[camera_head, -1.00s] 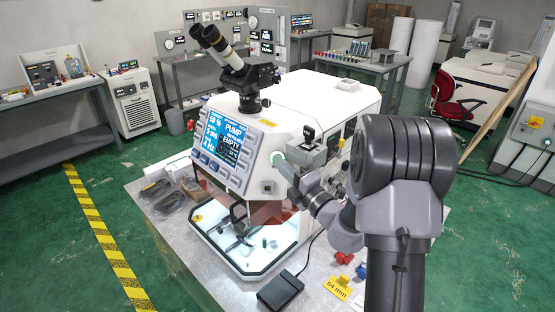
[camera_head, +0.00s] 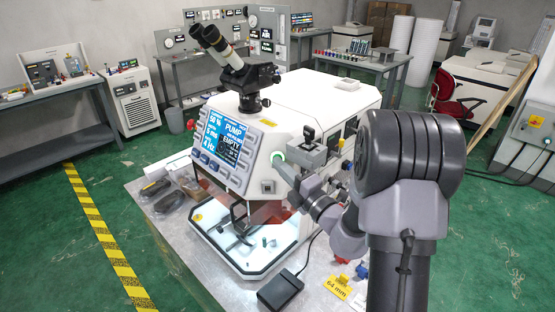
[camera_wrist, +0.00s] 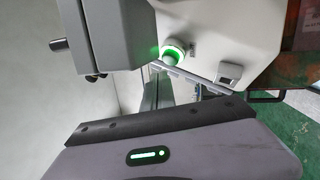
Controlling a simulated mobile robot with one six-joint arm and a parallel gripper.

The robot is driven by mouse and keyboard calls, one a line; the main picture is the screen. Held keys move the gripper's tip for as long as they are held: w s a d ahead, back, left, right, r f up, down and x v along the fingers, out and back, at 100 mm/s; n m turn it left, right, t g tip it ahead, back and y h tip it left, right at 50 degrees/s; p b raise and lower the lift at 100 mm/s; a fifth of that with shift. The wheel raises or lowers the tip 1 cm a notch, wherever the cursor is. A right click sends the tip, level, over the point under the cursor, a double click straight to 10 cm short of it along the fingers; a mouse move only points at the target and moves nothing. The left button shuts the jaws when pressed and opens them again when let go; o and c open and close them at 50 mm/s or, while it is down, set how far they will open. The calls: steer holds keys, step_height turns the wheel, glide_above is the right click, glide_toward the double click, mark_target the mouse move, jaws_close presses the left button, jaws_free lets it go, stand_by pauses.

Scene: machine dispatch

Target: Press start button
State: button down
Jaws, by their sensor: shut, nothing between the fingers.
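The start button appears as a round green-lit button (camera_head: 277,157) on the front of the white machine (camera_head: 318,100), right of its blue screen. In the wrist view the button (camera_wrist: 171,55) glows green in a pale ring. My gripper (camera_head: 285,168) is shut and empty, with its tip right at the button's lower right. In the wrist view the thin grey finger (camera_wrist: 175,72) ends just beside the button's lower edge; I cannot tell whether it touches. The screen (camera_head: 222,140) reads "PUMP" and "EMPTY".
A grey box with a joystick (camera_head: 307,150) juts out close to the right of the button. A square switch (camera_head: 268,187) sits below it. Microscope eyepieces (camera_head: 215,42) rise above the screen. A black pedal (camera_head: 281,291) and a yellow "64 mm" tag (camera_head: 338,287) lie on the bench.

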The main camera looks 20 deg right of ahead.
steer(key=s, duration=0.1)
steer(key=s+a+r, duration=0.1)
steer(key=s, duration=0.2)
steer(key=shift+a+r, duration=0.25)
steer(key=shift+a, duration=0.05)
stand_by(0.5)
